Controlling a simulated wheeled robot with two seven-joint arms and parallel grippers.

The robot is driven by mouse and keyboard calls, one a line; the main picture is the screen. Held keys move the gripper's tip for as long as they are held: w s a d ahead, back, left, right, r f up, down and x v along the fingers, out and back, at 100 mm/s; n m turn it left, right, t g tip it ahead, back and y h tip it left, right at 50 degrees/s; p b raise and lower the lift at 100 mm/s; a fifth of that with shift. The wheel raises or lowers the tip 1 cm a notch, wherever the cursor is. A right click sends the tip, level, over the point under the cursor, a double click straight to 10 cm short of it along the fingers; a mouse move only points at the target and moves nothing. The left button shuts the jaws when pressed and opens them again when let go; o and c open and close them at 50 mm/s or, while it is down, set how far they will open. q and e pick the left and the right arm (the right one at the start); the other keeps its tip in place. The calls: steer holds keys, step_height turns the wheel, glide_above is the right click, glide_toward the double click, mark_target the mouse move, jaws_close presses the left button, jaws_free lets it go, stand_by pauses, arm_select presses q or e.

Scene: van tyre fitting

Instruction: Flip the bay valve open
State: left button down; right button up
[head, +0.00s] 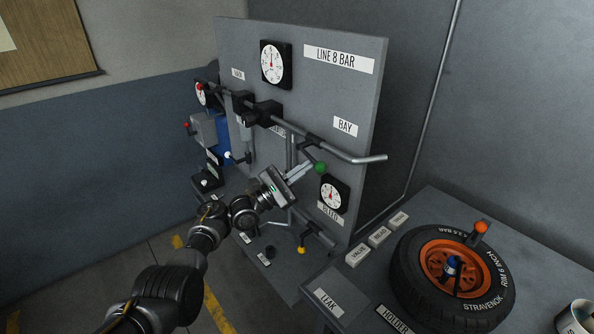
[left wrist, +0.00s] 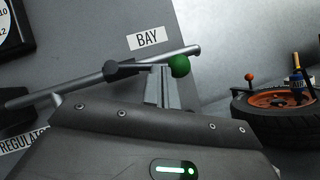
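The bay valve's lever (head: 313,153) with its green ball knob (head: 320,168) is on the pipe below the BAY label (head: 345,127). The lever slants down and right from its pivot. In the left wrist view the green knob (left wrist: 180,66) is just right of my left fingertips (left wrist: 162,70), and the lever (left wrist: 125,70) runs left from there. My left gripper (head: 307,169) has its fingers close together, tips at the lever's knob end. I cannot tell whether they touch it. My right gripper is not in view.
A grey panel (head: 330,95) carries pipes, gauges and a yellow-knobbed valve (head: 301,250) low down. A pipe (head: 365,158) juts out right of the bay valve. A tyre (head: 405,275) with an orange rim lies on the bench at right.

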arm_select(q)
steer(key=shift+s+d+r, duration=0.25)
steer(key=shift+s+d, duration=0.05)
steer(key=shift+d, duration=0.15)
stand_by(0.3)
stand_by(0.9)
stand_by(0.4)
steer(key=s+a+f+b, duration=0.2)
steer(key=s+a+f, duration=0.2)
steer(key=a+f, duration=0.4)
steer(key=shift+s+a+f, duration=0.2)
steer(key=shift+s+f, duration=0.05)
steer(key=shift+f, duration=0.4)
